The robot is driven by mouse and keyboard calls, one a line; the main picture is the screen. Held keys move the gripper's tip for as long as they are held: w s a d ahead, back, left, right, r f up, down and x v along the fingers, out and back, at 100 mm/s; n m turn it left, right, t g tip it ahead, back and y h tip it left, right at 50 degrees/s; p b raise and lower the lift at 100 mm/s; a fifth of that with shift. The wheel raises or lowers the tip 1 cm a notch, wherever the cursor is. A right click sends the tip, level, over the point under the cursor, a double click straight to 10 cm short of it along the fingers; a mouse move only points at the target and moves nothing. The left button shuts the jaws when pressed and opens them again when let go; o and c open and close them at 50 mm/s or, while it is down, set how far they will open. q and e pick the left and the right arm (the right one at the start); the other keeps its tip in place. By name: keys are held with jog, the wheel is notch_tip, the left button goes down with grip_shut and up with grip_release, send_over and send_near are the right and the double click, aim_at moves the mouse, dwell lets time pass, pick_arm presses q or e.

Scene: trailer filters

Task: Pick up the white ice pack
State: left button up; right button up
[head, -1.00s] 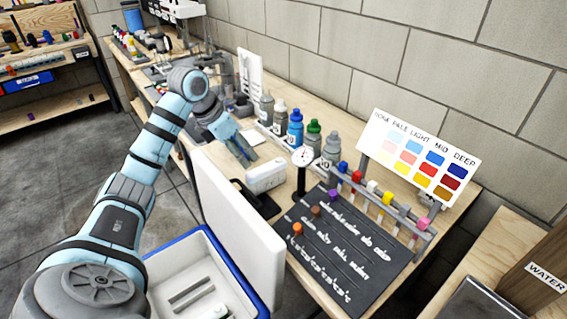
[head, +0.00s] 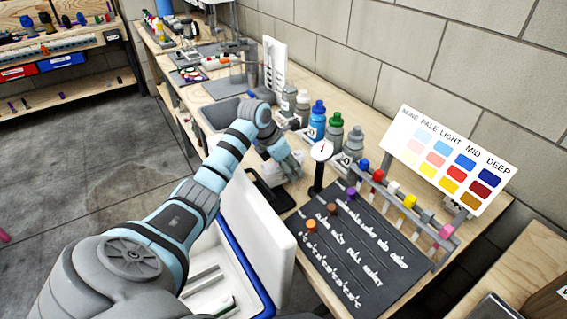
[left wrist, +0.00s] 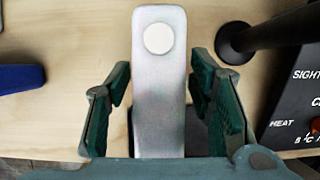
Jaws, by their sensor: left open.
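The white ice pack (left wrist: 158,112), a long pale block with a round white cap, lies below my left gripper in the left wrist view. In the head view, only a little of the pack (head: 270,178) shows beside the gripper, on the wooden bench. My left gripper (head: 288,170) is open and over the pack. In the left wrist view, the green-padded fingers (left wrist: 161,80) stand on either side of the pack, with small gaps visible. Whether the fingers reach down to its height is unclear. My right gripper is not in view.
A gauge on a black post (head: 319,170) stands close right of the gripper. Capped bottles (head: 317,122) line the back. A dark board (head: 350,245) lies to the right. An open white cooler with a blue rim (head: 243,262) and raised lid (head: 262,220) stands in front.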

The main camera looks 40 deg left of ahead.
pick_arm(q)
jog(key=shift+f, duration=0.2)
dwell(0.6)
jog(key=shift+c, duration=0.4)
grip_shut()
